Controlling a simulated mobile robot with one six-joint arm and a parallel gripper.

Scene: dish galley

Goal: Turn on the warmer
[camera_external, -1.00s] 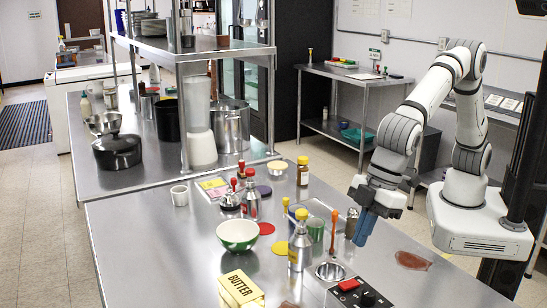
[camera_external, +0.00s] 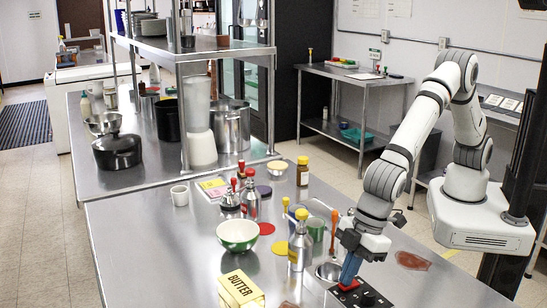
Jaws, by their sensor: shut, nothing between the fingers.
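The warmer (camera_external: 330,269) is set at the front right of the steel counter, with a round well and a black control panel (camera_external: 372,300). The panel carries a red switch (camera_external: 349,285) and a black knob (camera_external: 368,299). My gripper (camera_external: 348,279) points down with its blue fingers shut and empty. Its tips are at the red switch, touching it or just above it; I cannot tell which. The fingers hide part of the switch, and my gripper covers part of the well.
A yellow-capped bottle (camera_external: 300,248) stands just left of the well. An orange-handled utensil (camera_external: 333,230) and a green can (camera_external: 316,229) are behind it. A butter box (camera_external: 240,290) and a green bowl (camera_external: 238,235) are further left. A reddish flat patch (camera_external: 412,261) lies to the right.

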